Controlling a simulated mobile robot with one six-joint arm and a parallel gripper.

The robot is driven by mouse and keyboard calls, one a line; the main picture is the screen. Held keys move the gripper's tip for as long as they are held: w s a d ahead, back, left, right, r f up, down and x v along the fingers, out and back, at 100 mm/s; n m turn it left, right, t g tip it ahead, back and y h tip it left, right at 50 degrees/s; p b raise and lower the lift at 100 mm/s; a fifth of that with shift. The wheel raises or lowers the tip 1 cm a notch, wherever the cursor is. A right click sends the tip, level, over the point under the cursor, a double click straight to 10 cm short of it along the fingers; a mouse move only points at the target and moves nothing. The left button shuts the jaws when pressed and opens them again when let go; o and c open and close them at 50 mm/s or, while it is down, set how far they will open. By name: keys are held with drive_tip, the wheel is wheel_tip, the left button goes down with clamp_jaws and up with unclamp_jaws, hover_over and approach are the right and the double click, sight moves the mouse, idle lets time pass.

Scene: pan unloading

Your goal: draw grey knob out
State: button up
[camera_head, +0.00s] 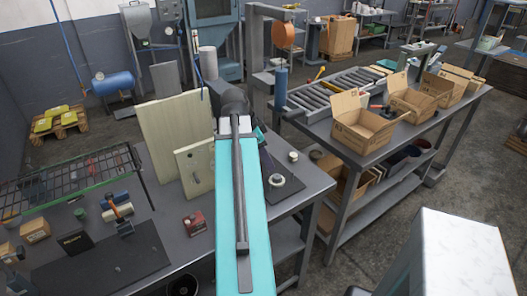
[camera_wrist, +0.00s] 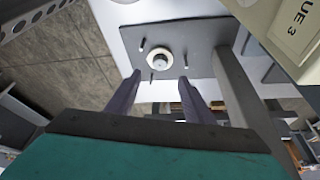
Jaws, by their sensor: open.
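In the wrist view, a round pale fitting with a dark grey centre (camera_wrist: 159,57) sits on a flat grey plate (camera_wrist: 193,62), with small dark pegs around it. I cannot tell surely whether this is the grey knob. My gripper (camera_wrist: 159,78) is open, its two dark fingers pointing towards the fitting with nothing visible between them. In the head view, my teal arm link hides most of the gripper.
A larger cream board (camera_head: 172,125) stands behind the small one. Open cartons (camera_head: 361,124) stand on the right bench. A cream body (camera_wrist: 283,30) crowds the wrist view's upper right.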

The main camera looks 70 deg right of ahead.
sight(277, 177)
drive_tip(key=shift+p+x, duration=1.1)
drive_tip(key=shift+x, duration=3.65)
drive_tip(key=shift+a, duration=0.1)
drive_tip(key=c, duration=0.5)
drive_tip(key=o, duration=0.5)
drive_tip(key=b+v, duration=0.3)
drive_tip(key=v, duration=1)
drive_tip(key=shift+r, duration=0.4)
drive_tip(key=shift+w, duration=0.15)
